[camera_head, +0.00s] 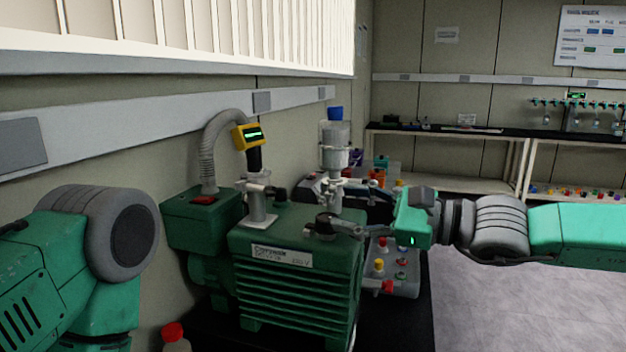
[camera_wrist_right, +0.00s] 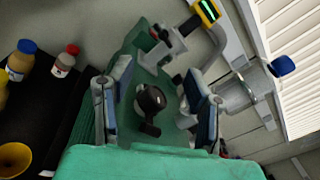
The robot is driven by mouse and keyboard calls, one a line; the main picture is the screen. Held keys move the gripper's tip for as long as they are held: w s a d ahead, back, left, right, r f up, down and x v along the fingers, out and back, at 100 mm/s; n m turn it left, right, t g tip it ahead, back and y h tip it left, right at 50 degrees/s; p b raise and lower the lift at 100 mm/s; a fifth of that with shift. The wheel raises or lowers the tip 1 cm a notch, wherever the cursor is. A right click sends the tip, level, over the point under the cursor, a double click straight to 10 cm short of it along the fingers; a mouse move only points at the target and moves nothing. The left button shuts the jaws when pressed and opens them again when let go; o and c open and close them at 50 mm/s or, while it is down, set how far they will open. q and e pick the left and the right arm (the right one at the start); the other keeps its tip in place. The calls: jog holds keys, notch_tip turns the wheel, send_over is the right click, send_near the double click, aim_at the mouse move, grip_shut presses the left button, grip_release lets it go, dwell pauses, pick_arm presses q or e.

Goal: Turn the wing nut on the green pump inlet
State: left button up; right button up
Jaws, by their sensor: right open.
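The green pump (camera_head: 300,262) stands on a black bench top. A clamped fitting (camera_head: 259,195) rises from its top, with a small dark piece at its side that may be the wing nut (camera_head: 280,194). This fitting also shows at the top of the right wrist view (camera_wrist_right: 160,56). My right gripper (camera_head: 338,228) reaches in from the right over the pump top. In the right wrist view its two fingers stand apart, with a dark round knob (camera_wrist_right: 150,99) in the gap beyond them. Contact cannot be told. My left gripper is out of view; only its arm shows.
A second upright clear fitting with a blue cap (camera_head: 336,140) stands close behind my right gripper. A grey hose (camera_head: 212,140) and a yellow gauge (camera_head: 247,137) rise at the left. Bottles with blue (camera_wrist_right: 22,60) and red (camera_wrist_right: 66,62) caps stand on the bench.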

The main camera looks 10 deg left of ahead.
send_near(281, 193)
jog(key=a, duration=0.5)
jog(key=w+a+p, duration=0.1)
jog(key=w+a, duration=0.1)
jog(key=shift+w+a+r+p, duration=0.15)
jog(key=shift+w+a+p, duration=0.1)
jog(key=shift+a+p, duration=0.15)
jog(key=shift+w+a+t, duration=0.3)
jog(key=shift+w+a, duration=0.15)
jog(key=shift+w+a+p, duration=0.15)
jog(key=shift+a+p, duration=0.15)
jog(key=shift+a, duration=1.05)
jog(key=c, duration=0.3)
grip_shut()
jog(key=shift+w+d, duration=0.1)
jog(key=shift+d, duration=0.1)
jog(key=shift+o, duration=1.5)
grip_release()
jog(key=shift+d, duration=0.25)
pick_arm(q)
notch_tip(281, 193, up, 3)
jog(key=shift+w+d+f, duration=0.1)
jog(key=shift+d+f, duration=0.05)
pick_arm(e)
jog(key=shift+d, duration=0.2)
